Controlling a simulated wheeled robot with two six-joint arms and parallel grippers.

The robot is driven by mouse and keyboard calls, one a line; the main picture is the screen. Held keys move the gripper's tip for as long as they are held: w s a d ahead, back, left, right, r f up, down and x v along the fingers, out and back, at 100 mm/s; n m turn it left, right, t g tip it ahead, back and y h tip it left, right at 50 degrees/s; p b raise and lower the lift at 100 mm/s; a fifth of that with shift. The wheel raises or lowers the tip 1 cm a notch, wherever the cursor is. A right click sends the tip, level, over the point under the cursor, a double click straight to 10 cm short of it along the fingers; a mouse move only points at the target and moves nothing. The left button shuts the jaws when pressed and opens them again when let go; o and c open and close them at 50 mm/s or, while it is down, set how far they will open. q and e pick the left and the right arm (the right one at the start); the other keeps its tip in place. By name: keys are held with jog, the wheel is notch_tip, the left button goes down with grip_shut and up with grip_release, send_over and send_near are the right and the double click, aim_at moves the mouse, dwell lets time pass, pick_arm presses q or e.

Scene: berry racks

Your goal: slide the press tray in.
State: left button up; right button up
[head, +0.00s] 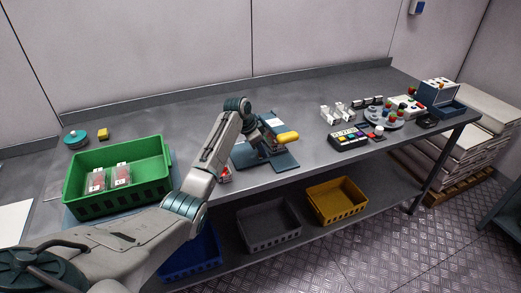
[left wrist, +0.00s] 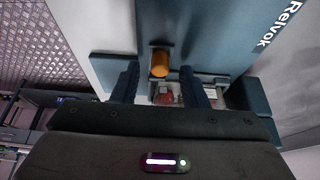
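The blue press (head: 281,162) stands on the grey table with a yellow handle (head: 287,137) sticking out to the right. In the left wrist view its panel reads "Relvok", and the orange-yellow handle end (left wrist: 160,62) faces me. My left gripper (head: 266,150) is at the press, partly hidden by its own wrist. In the left wrist view the fingers of my left gripper (left wrist: 160,85) are apart, with clear gaps inside. A small red-and-white thing (left wrist: 165,98) shows between them, too small to name. I cannot tell the press tray apart from the base. My right gripper is not in view.
A green crate (head: 150,151) with two clear packs of red berries stands at the left. A keypad box (head: 349,138), a round plate (head: 383,118) and a blue-white box (head: 437,92) stand at the right. Grey (head: 268,238) and yellow bins (head: 336,207) sit on the lower shelf.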

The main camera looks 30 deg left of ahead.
pick_arm(q)
jog(key=b+v, duration=0.2)
jog(key=v, duration=0.7)
jog(key=shift+r, duration=0.4)
jog(key=shift+s+f, duration=0.1)
